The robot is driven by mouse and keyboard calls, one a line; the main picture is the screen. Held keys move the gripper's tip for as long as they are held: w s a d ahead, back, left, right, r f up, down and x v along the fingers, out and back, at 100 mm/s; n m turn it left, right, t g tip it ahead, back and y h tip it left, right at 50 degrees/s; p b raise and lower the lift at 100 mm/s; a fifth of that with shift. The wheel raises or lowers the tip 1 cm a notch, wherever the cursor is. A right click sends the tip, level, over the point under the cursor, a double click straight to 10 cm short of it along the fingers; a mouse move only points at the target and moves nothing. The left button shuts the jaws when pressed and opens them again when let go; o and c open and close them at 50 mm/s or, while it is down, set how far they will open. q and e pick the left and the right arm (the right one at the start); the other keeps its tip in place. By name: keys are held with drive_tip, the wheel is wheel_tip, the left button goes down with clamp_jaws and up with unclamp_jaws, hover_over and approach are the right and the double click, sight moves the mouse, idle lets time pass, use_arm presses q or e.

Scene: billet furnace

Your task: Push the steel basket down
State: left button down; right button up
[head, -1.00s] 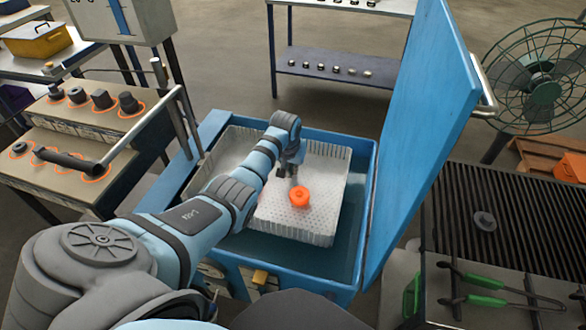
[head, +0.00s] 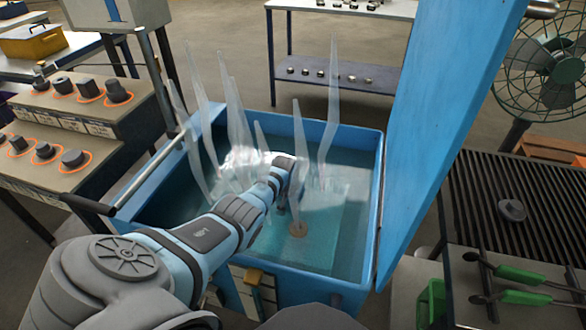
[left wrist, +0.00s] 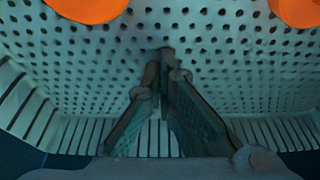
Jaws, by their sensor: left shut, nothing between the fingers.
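The steel basket (head: 328,232) is a pale, blurred shape under the liquid in the blue tank (head: 372,190). In the left wrist view its perforated floor (left wrist: 235,75) and slatted wall (left wrist: 25,95) fill the picture. A round part (head: 298,229) shows dimly under the liquid in the basket. Two orange pieces show in the left wrist view, one at top left (left wrist: 88,8) and one at top right (left wrist: 298,10). My left gripper (left wrist: 165,55) is shut and empty, pointing at the basket floor; contact is unclear. My right gripper is out of view.
Clear splashes (head: 240,130) rise from the tank. The raised blue lid (head: 450,110) stands at its right. A bar with a dark grip (head: 88,204) runs along the left, by the knob stand (head: 65,125). A grill table (head: 500,210) with green-handled tongs (head: 520,275) is at right.

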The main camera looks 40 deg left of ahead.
sight(292, 212)
use_arm(q)
wheel_tip(292, 212, down, 4)
drive_tip(key=shift+r+b, duration=0.1)
drive_tip(key=shift+b, duration=1)
drive_tip(key=shift+f, duration=0.2)
drive_tip(key=shift+d, duration=0.1)
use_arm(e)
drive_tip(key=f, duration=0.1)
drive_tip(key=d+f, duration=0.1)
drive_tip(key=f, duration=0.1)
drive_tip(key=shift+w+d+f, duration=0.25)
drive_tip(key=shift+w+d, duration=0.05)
use_arm(q)
drive_tip(key=shift+s, duration=0.1)
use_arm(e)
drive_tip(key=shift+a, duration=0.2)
